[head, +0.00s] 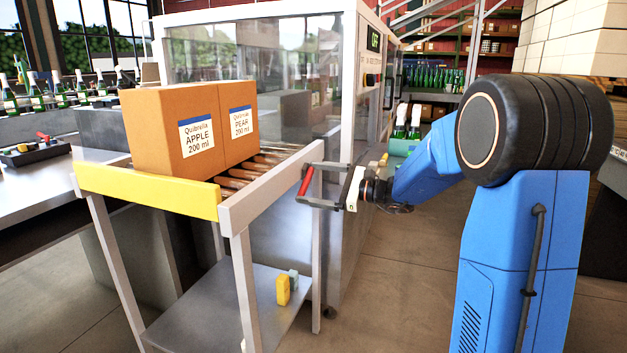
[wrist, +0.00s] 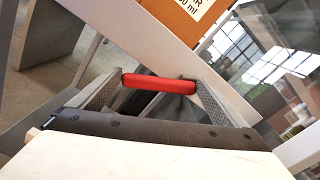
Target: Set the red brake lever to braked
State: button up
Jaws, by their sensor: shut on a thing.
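The red brake lever (head: 306,181) is a short red bar beside the right rail of the roller conveyor, below its top edge. In the wrist view the red lever (wrist: 160,82) spans the space between my two fingertips, with one finger at each end. My gripper (head: 304,184) is shut on it, reaching in from the right; its fingers also show in the wrist view (wrist: 158,83). In the head view the lever leans, upper end to the right. The lever's mount is hidden, and I see no marking that tells its setting.
Two cardboard boxes, APPLE (head: 170,134) and PEAR (head: 238,118), stand on the conveyor behind a yellow end bar (head: 146,191). A glass-walled machine (head: 270,55) stands behind. Yellow (head: 283,291) and grey blocks (head: 293,279) sit on the lower shelf. Floor right of the conveyor is clear.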

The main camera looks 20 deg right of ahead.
jog(key=shift+w+d+f+n, duration=0.25)
jog(key=shift+f+n, duration=0.2)
jog(key=shift+n, duration=0.7)
jog(key=shift+w+d+f+n, duration=0.1)
jog(key=shift+w+f+n, duration=0.3)
jog(key=shift+n, duration=0.8)
jog(key=shift+w+d+f+n, duration=0.2)
jog(key=shift+f+n, duration=0.3)
jog(key=shift+n, duration=0.65)
jog(key=o, duration=1.1)
jog(key=shift+s+d, duration=0.1)
jog(key=shift+d, duration=0.05)
jog(key=v, duration=1.7)
